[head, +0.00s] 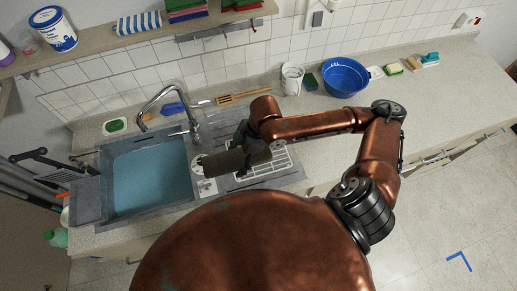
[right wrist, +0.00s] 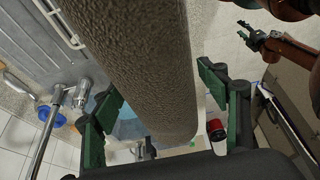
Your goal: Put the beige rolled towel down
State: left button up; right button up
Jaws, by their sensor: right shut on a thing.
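The beige rolled towel (head: 222,164) is held level above the counter, beside the sink basin and over the draining area. My right gripper (head: 246,147) is shut around it. In the right wrist view the towel (right wrist: 150,60) fills the middle, between the green-lined fingers of the right gripper (right wrist: 163,105). My left gripper (right wrist: 243,34) shows small at the upper right of the right wrist view, with its fingers apart and nothing visible between them. I cannot make it out in the head view.
The sink (head: 150,178) holds blue water, with a tap (head: 160,97) behind. A white wire rack (head: 272,167) lies under the towel's right side. A blue bowl (head: 345,76), white container (head: 292,78) and sponges (head: 393,69) stand along the wall. Counter right of the arm is mostly clear.

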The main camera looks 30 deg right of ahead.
jog(key=shift+w+d+f+b, duration=0.4)
jog(key=shift+d+f, duration=0.1)
jog(key=shift+d, duration=0.2)
jog(key=w+d+f, duration=0.1)
jog(key=d+f, duration=0.1)
jog(key=d, duration=0.1)
jog(key=w+d+f+p, duration=0.1)
jog(key=w+d+f, duration=0.1)
jog(key=d+f, duration=0.1)
jog(key=w+d+f+p, duration=0.1)
jog(key=w+d+f, duration=0.1)
jog(key=d, duration=0.2)
jog(key=shift+f, duration=0.35)
jog(key=shift+w+d+f, duration=0.2)
jog(key=shift+d+f, duration=0.15)
jog(key=shift+f, duration=0.2)
jog(key=shift+f+p, duration=0.75)
jog(key=shift+f, duration=0.8)
jog(key=o, duration=1.7)
jog(key=shift+f, duration=0.1)
jog(key=shift+o, duration=0.2)
